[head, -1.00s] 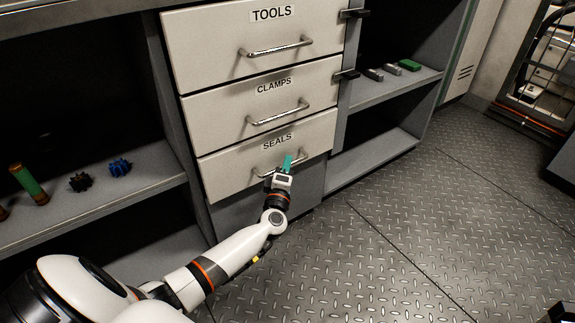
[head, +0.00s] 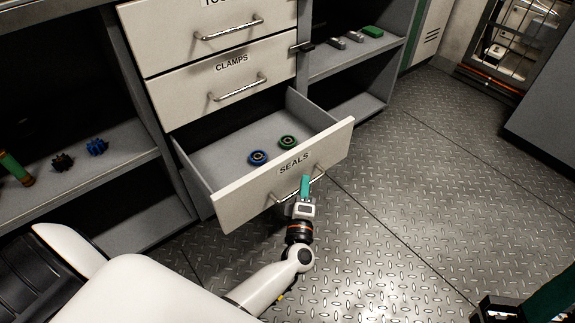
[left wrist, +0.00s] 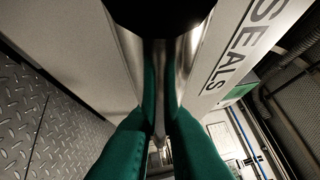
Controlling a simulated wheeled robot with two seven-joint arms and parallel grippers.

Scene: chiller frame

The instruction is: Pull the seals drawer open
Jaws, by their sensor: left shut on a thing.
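The seals drawer (head: 270,195) is pulled out, its front well forward of the cabinet. My left gripper (head: 305,185), with green fingers, is shut on the silver bar handle (head: 321,171) of this drawer. In the left wrist view the green fingers (left wrist: 158,125) close around the shiny handle bar, beside the SEALS lettering. A dark part with a green finger at the lower right, apparently my right gripper (head: 535,300), is cut off by the frame edge.
Above, the clamps drawer (head: 222,90) and tools drawer (head: 210,35) are closed. Blue and black gears (head: 96,147) lie on the left shelf. Grey blocks and a green block (head: 373,32) lie on the right shelf. The diamond-plate floor (head: 420,210) is clear.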

